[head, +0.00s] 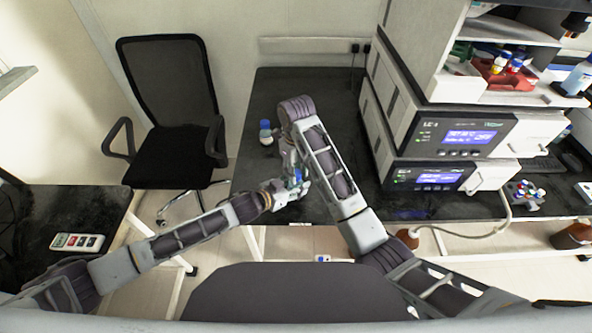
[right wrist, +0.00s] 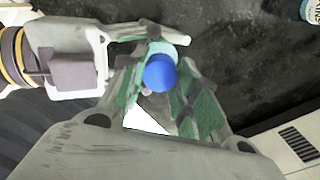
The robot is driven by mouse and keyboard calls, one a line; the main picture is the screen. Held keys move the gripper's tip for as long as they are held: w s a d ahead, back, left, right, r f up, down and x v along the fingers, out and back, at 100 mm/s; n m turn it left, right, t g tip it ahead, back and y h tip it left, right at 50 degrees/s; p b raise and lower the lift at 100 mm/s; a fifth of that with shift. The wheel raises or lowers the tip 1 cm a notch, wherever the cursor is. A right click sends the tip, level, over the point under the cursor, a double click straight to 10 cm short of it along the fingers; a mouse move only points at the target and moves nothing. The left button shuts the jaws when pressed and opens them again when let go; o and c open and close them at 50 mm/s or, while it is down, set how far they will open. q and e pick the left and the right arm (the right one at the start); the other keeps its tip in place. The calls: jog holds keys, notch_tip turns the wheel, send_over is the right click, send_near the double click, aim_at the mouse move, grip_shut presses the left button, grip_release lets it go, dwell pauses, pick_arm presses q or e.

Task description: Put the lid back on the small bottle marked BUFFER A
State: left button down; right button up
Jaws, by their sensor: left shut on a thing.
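My left gripper (head: 288,190) reaches in from the left and is shut on the small bottle, mostly hidden by fingers; a teal part (right wrist: 157,48) of it shows in the right wrist view. A round blue lid (right wrist: 160,73) is in front of that teal part, between the fingers of my right gripper (right wrist: 163,66). I cannot tell whether the lid rests on the bottle or is apart from it, nor whether the right fingers press on it. In the head view both grippers meet over the dark bench's front edge. The bottle's marking cannot be read.
Another blue-capped bottle (head: 265,133) stands on the dark bench (head: 262,95) behind the grippers; its label (right wrist: 312,10) shows in the right wrist view. Instruments (head: 450,140) with screens fill the bench's right. A chair (head: 172,110) stands at the left.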

jog(key=o, duration=0.4)
jog(key=shift+n, duration=0.3)
